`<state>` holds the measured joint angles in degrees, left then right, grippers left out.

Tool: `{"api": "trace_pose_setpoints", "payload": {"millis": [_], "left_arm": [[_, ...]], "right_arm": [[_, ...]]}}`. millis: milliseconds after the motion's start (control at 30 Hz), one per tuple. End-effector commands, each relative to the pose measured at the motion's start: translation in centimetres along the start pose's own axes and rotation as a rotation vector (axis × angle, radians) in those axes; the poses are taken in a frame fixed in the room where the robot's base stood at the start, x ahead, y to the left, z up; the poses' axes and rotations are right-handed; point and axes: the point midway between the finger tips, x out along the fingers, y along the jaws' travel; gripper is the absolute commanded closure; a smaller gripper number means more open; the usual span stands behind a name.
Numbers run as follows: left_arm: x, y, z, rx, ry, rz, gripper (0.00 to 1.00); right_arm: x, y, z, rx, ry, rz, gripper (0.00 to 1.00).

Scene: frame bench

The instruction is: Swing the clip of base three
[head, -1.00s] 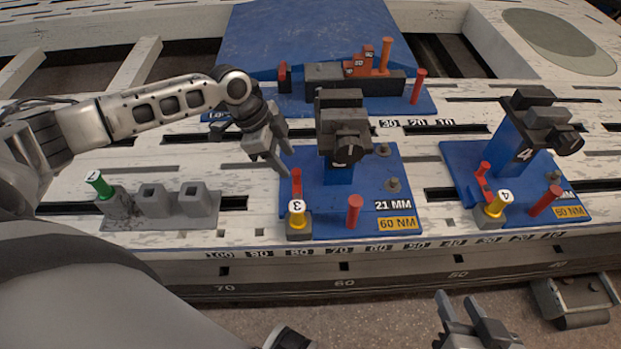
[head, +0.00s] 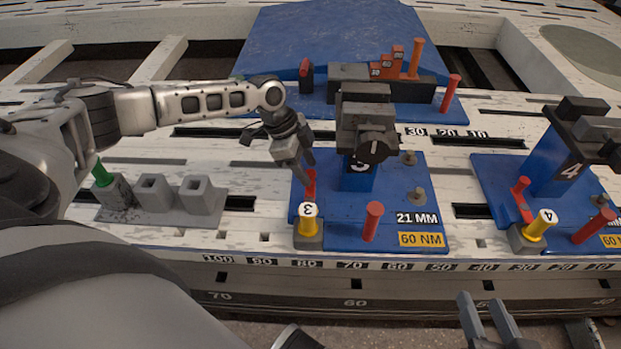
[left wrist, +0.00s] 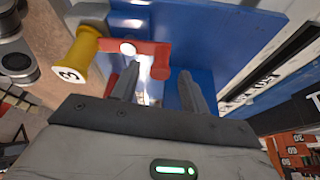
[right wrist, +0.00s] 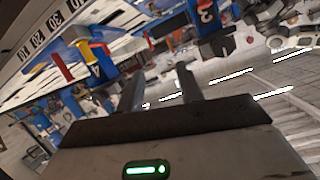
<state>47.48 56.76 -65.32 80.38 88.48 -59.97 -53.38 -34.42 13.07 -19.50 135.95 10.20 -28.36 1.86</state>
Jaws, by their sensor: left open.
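Base three (head: 415,170) is a blue plate with a dark clamp block on a post marked 3. Its red clip (head: 309,186) stands at the plate's left side, behind the yellow peg (head: 308,222) marked 3. My left gripper (head: 303,160) is open and reaches down at the clip's upper end. In the left wrist view the red clip (left wrist: 140,47) lies across the fingertips (left wrist: 158,72), its upright end between them; contact is not clear. The yellow peg (left wrist: 78,58) is beside it. My right gripper (head: 486,308) is open and empty, low in front of the bench.
A red post (head: 372,222) stands at base three's front edge. Base four (head: 490,168), with its own clip and yellow peg, is at the right. A grey block (head: 155,200) with sockets and a green peg (head: 102,174) is at the left. Blocks stand on the blue plate behind.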

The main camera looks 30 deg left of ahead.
Motion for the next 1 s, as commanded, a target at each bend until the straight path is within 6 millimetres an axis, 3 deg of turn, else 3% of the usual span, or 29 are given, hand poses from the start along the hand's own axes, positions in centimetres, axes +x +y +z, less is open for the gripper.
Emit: {"api": "trace_pose_setpoints", "payload": {"millis": [33, 200, 567, 700, 733, 1000], "left_arm": [[1.1, 0.0, 0.1, 0.0, -0.001, 0.001, 0.55], [2.5, 0.0, 0.0, 0.0, 0.0, 0.0, 0.55], [2.8, 0.0, 0.0, 0.0, 0.0, 0.0, 0.55], [2.8, 0.0, 0.0, 0.0, 0.0, 0.0, 0.94], [2.8, 0.0, 0.0, 0.0, 0.0, 0.0, 1.0], [2.6, 0.1, 0.0, -0.014, 0.0, -0.005, 1.0]], "right_arm": [[0.0, -0.1, 0.1, 0.002, 0.014, -0.005, 0.64], [0.0, -0.3, 0.1, 0.027, 0.022, -0.017, 0.64], [0.1, -0.4, -0.6, 0.033, 0.038, -0.022, 0.64], [0.1, -0.3, -0.8, 0.03, 0.044, -0.022, 0.64], [0.1, -0.3, -0.8, 0.03, 0.045, -0.022, 0.64], [0.0, -0.4, -1.2, 0.02, 0.043, -0.017, 0.64]]}}
